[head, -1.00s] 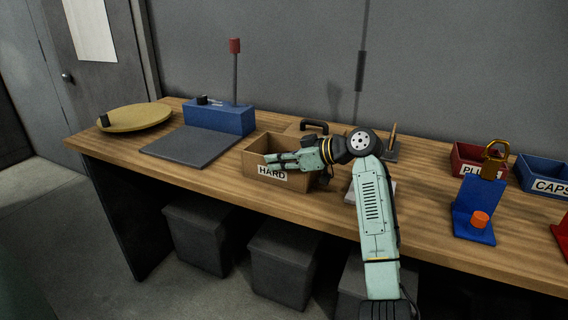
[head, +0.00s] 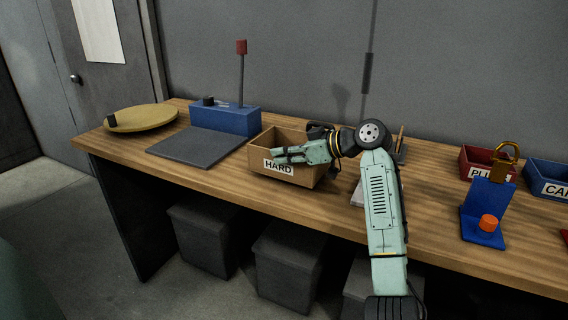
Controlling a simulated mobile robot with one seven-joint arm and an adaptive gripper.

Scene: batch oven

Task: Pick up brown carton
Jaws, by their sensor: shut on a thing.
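The brown carton (head: 258,157) is an open-topped box with a white label reading HARD on its front. It sits on the wooden bench, left of my arm. My gripper (head: 277,155) reaches in from the right, low over the carton's front edge, and its fingers look shut on the carton's front wall. The gripper covers part of the front rim and label top, so the exact finger contact is hard to see. The carton looks upright; I see no clear gap beneath it.
Left of the carton are a dark grey plate (head: 197,146), a blue block (head: 225,119) with a red-topped post, and a round yellow disc (head: 143,117). Right of my arm stand a blue stand (head: 486,207) and a red bin (head: 478,162). Grey bins (head: 203,240) sit under the bench.

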